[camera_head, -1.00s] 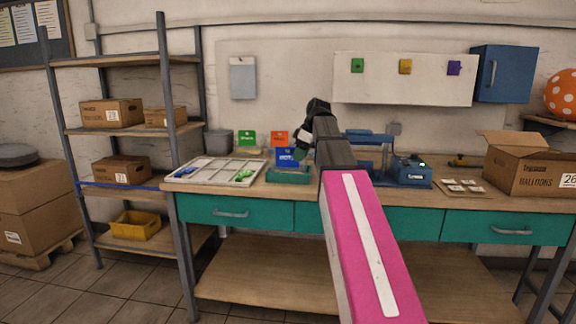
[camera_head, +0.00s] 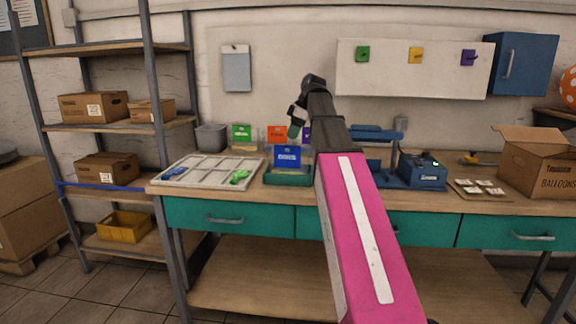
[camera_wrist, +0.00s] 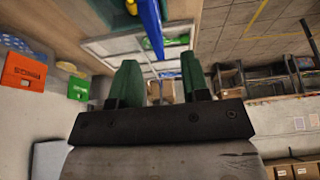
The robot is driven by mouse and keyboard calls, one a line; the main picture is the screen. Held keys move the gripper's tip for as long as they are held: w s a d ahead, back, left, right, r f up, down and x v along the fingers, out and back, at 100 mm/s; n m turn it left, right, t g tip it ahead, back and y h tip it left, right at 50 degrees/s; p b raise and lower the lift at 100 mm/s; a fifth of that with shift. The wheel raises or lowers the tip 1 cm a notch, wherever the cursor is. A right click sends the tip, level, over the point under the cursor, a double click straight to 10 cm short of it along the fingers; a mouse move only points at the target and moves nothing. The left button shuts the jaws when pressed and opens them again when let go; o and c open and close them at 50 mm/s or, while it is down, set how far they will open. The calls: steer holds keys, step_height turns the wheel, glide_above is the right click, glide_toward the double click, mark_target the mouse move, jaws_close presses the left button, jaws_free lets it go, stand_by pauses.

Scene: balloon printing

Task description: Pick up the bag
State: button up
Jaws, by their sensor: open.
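Several coloured packets that look like bags stand on the workbench. A blue one (camera_head: 287,156) stands upright in a teal holder (camera_head: 288,177); behind it are a green one (camera_head: 241,132), an orange one (camera_head: 277,133) and a purple one partly hidden by my arm. My gripper (camera_head: 295,129) is above and slightly behind the blue packet, apart from it. In the wrist view my gripper (camera_wrist: 158,78) is open with nothing between its green fingers. A blue packet (camera_wrist: 149,22) shows beyond the fingertips there, with the orange (camera_wrist: 24,72) and green (camera_wrist: 78,88) ones to the left.
A divided white tray (camera_head: 210,181) with blue and green pieces lies left of the holder. A blue machine (camera_head: 421,172) stands right of my arm, with a small card board (camera_head: 480,189) and an open carton (camera_head: 537,165) further right. A grey bin (camera_head: 211,137) stands at the back left.

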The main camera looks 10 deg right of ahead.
mark_target(289, 160)
steer(key=x, duration=0.8)
steer(key=shift+w+f, duration=0.2)
steer(key=shift+w, duration=0.1)
jaws_close()
